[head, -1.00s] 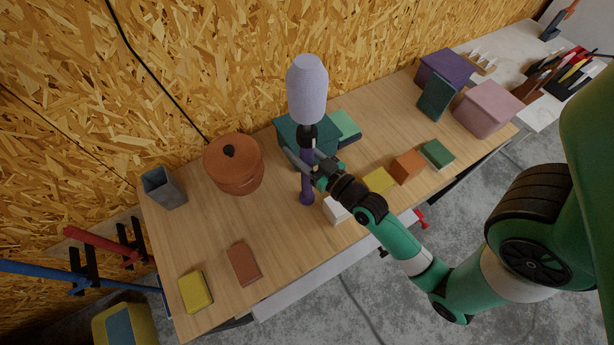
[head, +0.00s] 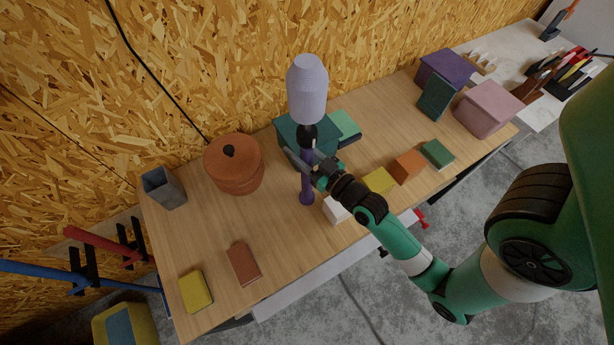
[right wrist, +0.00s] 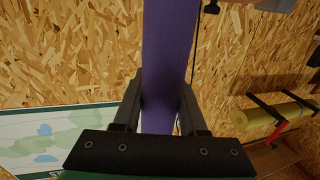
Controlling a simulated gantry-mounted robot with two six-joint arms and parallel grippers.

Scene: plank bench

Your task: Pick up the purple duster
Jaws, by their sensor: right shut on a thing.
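The purple duster (head: 307,92) stands upright in the head view, with a pale lavender head at the top, a black collar below it and a dark purple handle. My right gripper (head: 305,164) is shut on the handle, a finger on each side. In the right wrist view the purple handle (right wrist: 168,55) runs up between the fingers of my right gripper (right wrist: 159,98). I cannot tell whether the handle's lower end touches the bench. My left gripper is not in view.
A teal box (head: 289,132) is close behind the duster. A brown lidded pot (head: 234,175) stands to its left and a white block (head: 334,211) to its lower right. A grey holder (head: 164,188) is at the far left.

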